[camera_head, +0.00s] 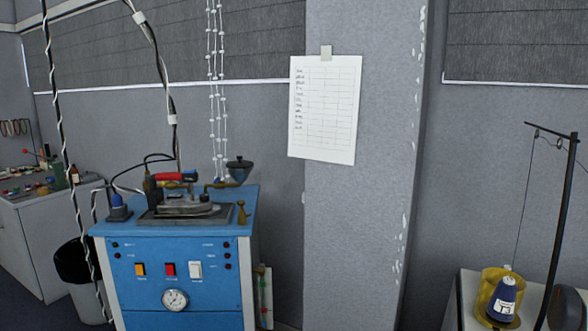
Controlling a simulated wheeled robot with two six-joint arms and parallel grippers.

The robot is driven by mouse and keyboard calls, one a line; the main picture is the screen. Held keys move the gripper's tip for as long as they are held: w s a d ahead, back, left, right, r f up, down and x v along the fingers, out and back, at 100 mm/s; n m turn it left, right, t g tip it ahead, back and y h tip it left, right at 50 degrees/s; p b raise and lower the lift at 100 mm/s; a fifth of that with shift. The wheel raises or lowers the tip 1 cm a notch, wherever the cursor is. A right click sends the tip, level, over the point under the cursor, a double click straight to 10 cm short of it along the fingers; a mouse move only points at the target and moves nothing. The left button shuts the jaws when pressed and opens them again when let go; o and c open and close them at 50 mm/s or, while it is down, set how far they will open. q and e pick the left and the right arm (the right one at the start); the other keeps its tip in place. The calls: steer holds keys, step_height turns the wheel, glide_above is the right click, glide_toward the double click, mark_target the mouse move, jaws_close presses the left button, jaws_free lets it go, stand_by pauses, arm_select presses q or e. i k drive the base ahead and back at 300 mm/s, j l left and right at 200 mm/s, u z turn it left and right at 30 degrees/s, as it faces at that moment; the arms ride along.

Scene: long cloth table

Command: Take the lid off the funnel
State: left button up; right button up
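A small dark funnel (239,174) stands at the back right of the blue ironing machine's top. Its dark lid (239,162) sits on it, with a small knob on top. The funnel is small in the view, so the seam between lid and rim is hard to make out. A brass pipe (217,185) runs beside the funnel's lower end. Neither of my grippers shows in the head view.
The blue machine (180,270) carries an iron (182,203) with a red handle, cables, and a brass valve (242,213) at its right front. A wall column with a paper sheet (324,108) stands to the right. A thread spool (503,300) is at far right.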

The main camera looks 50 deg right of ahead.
mark_target(240, 164)
steer(key=z, duration=1.2)
